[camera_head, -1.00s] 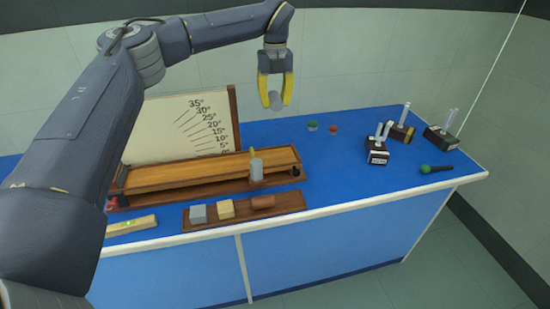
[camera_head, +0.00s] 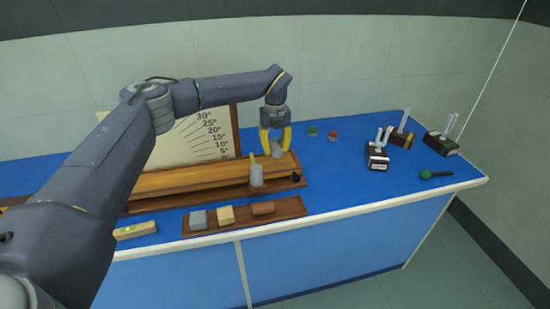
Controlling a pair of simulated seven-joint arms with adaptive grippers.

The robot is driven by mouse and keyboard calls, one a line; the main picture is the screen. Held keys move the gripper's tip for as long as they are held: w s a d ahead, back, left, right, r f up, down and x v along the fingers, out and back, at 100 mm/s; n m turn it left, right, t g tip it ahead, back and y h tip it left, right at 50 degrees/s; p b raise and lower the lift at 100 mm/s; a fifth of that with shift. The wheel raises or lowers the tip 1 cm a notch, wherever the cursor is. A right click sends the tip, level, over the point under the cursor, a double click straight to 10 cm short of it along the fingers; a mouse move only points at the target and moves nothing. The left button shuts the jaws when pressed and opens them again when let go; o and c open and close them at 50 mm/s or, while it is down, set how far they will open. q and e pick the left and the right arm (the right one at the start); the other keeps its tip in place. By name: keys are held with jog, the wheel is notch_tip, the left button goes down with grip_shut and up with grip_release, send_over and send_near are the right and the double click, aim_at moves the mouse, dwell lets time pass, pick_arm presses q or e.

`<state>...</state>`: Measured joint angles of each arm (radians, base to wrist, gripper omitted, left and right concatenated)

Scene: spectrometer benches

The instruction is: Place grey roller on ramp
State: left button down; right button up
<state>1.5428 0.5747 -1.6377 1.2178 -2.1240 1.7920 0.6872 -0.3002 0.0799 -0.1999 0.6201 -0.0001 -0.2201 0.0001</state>
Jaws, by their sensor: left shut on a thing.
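My left gripper (camera_head: 276,142) points down with its yellow fingers shut on the grey roller (camera_head: 277,150), a small grey cylinder. It holds the roller over or close to the right end of the wooden ramp (camera_head: 205,179); I cannot tell whether they touch. The ramp lies along the blue bench behind a dark tray, with an angle board (camera_head: 190,135) standing behind it. A grey cylinder with a yellow upright (camera_head: 256,175) stands at the ramp's right front, just left of the roller. My right gripper is not in view.
A dark tray (camera_head: 290,209) in front holds a grey block (camera_head: 198,220), a cream block (camera_head: 226,215) and a reddish block (camera_head: 263,208). A level (camera_head: 135,231) lies left.

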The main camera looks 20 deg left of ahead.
aim_at(275, 163)
pick_arm(q)
jog(key=shift+f, duration=2.25)
jog(key=shift+f, duration=0.1)
jog(key=c, duration=1)
grip_release()
notch_tip(275, 163, up, 12)
jog(key=shift+r, duration=0.1)
